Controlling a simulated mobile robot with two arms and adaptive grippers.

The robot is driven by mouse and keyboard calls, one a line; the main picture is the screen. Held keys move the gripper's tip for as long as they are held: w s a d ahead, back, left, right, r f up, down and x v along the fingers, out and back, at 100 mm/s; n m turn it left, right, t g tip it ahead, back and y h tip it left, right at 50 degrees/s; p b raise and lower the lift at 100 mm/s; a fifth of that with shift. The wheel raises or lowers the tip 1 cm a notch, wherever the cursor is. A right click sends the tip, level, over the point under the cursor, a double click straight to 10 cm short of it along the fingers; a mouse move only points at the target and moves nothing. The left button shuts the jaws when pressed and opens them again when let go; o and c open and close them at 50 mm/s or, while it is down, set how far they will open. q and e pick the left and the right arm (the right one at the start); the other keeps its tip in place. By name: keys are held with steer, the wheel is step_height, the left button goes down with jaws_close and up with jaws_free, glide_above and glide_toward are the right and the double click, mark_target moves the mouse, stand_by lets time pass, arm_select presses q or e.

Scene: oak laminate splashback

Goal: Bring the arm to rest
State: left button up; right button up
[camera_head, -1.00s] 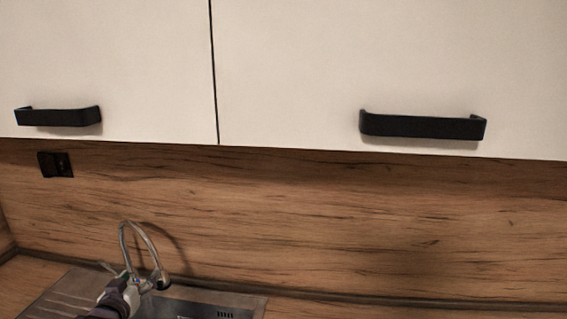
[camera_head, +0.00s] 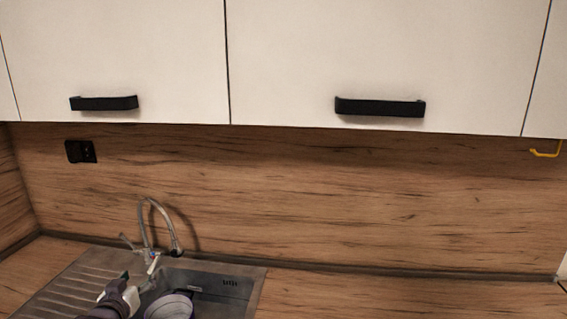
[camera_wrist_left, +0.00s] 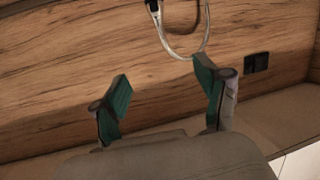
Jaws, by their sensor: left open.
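My left gripper (camera_head: 128,287) shows low in the head view, over the left part of the sink and just in front of the faucet's base. In the left wrist view its two green-padded fingers (camera_wrist_left: 160,98) stand wide apart with nothing between them. The faucet (camera_head: 152,225) rises behind it, and its curved spout also shows beyond the fingers in the left wrist view (camera_wrist_left: 183,52). I cannot tell from the head view how far the gripper is from the faucet. My right gripper is in neither view.
A steel sink (camera_head: 256,287) is set in the wooden counter (camera_head: 400,300). A round container (camera_head: 168,306) shows at the sink's front edge. White cabinets (camera_head: 300,60) with black handles hang above the splashback (camera_head: 350,200). A black socket (camera_head: 80,151) is at left, a yellow hook (camera_head: 545,152) at right.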

arm_select(q)
steer(key=s+d+f+m+g, duration=0.1)
steer(key=s+d+f+g, duration=0.2)
steer(key=s+d+f, duration=0.4)
steer(key=s+d+f+m+g, duration=0.1)
steer(key=s+d+f+g, duration=0.2)
steer(key=s, duration=0.8)
steer(key=s+d+f+m+g+h, duration=0.1)
steer(key=s+d+f+g, duration=0.2)
steer(key=s, duration=0.8)
steer(key=s+d+f+g, duration=0.2)
steer(key=s+f+g, duration=0.1)
steer(key=s, duration=0.7)
step_height(320, 180, down, 31)
steer(key=s+g+b, duration=0.1)
steer(key=b, duration=0.5)
steer(key=s+a+f+b, duration=0.1)
steer(key=s+f+b, duration=0.2)
steer(key=s+f, duration=0.5)
steer(key=s+a+f+g+b, duration=0.1)
steer(key=s+f+b, duration=0.2)
steer(key=s+f, duration=0.6)
step_height(320, 180, down, 6)
steer(key=shift+a+m+g, duration=0.3)
steer(key=shift+m, duration=0.1)
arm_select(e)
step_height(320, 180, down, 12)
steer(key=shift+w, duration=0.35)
